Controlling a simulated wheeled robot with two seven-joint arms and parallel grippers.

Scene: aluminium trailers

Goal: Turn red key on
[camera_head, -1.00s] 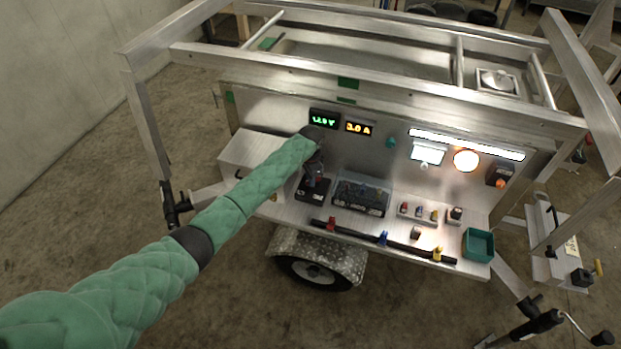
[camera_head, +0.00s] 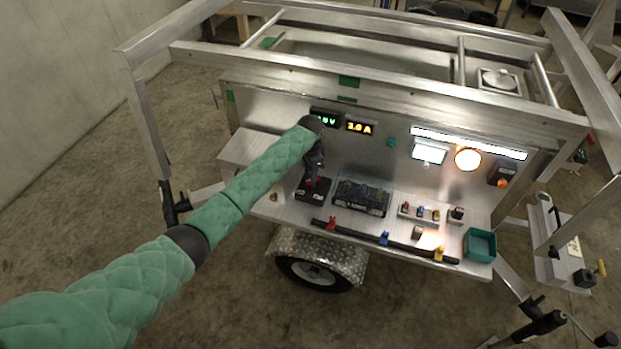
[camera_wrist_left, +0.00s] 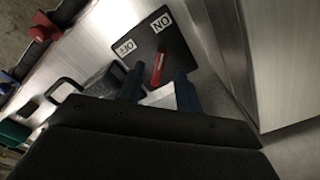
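The red key (camera_wrist_left: 158,68) is a narrow red handle on a black switch box (camera_wrist_left: 178,52) with white OFF and ON labels. In the left wrist view its upper end points roughly towards the ON label. In the head view the box (camera_head: 320,192) sits on the trailer's shelf and the key (camera_head: 310,181) shows as a small red spot. My left gripper (camera_head: 313,175) is above the box; in the wrist view its two fingers (camera_wrist_left: 158,82) are apart, with the key just beyond the gap between them. I cannot tell whether they touch it. My right gripper is out of view.
A clear-covered fuse box (camera_head: 362,197) stands right of the switch box, then small coloured switches and a green bin (camera_head: 479,245). A metal box (camera_head: 250,153) is close on the left. A dark rail (camera_head: 350,232) with coloured clamps runs along the shelf's front.

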